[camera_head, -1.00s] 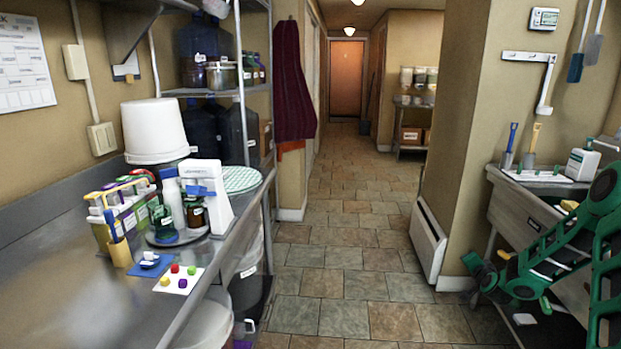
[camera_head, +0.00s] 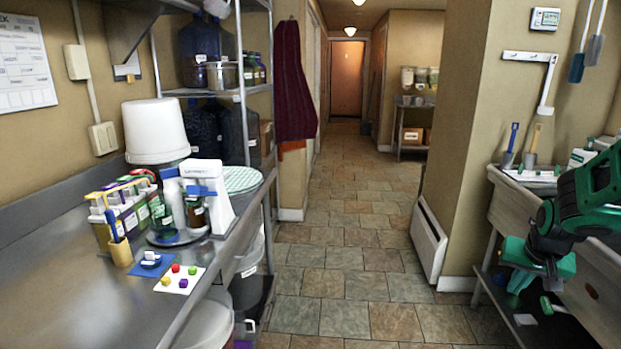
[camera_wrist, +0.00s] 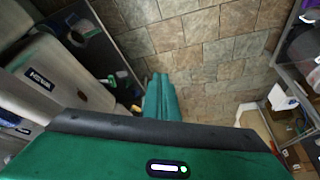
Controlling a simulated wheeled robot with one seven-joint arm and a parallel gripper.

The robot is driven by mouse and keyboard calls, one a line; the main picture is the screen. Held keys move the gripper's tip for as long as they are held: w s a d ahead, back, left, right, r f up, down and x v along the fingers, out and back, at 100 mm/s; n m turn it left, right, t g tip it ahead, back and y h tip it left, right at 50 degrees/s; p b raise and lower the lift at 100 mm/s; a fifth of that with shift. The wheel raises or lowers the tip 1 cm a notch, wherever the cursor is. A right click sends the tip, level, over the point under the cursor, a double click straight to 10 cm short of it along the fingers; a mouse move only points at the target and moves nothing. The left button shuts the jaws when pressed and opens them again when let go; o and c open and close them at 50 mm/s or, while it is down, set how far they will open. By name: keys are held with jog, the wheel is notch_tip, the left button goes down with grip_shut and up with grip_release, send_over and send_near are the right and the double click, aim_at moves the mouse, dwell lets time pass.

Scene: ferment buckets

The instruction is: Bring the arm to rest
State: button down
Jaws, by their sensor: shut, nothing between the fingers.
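My arm is green and black and shows at the right edge of the head view, in front of the grey sink unit. My gripper (camera_head: 524,283) points down beside the sink's front, its fingers small and partly unclear there. In the wrist view my gripper's green fingers (camera_wrist: 158,98) are together, with nothing between them, above the tiled floor. No object is held.
A steel counter (camera_head: 60,300) with bottles, a white bucket (camera_head: 155,131) and a card of coloured caps (camera_head: 180,279) runs along the left. The sink unit (camera_head: 560,200) stands right. A white wall heater (camera_head: 428,240) is beside it. The tiled floor (camera_head: 340,260) between is clear.

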jog(key=s+a+r+g, duration=0.1)
jog(key=s+a, duration=0.1)
jog(key=s, duration=0.7)
jog(key=s+a+r+g+y, duration=0.1)
jog(key=s+a+r+g, duration=0.1)
jog(key=s, duration=0.7)
jog(key=s+a+r+g+y, duration=0.1)
jog(key=s+a, duration=0.3)
jog(key=s, duration=0.5)
jog(key=shift+s+r, duration=0.3)
jog(key=shift+r, duration=0.1)
jog(key=shift+d, duration=0.1)
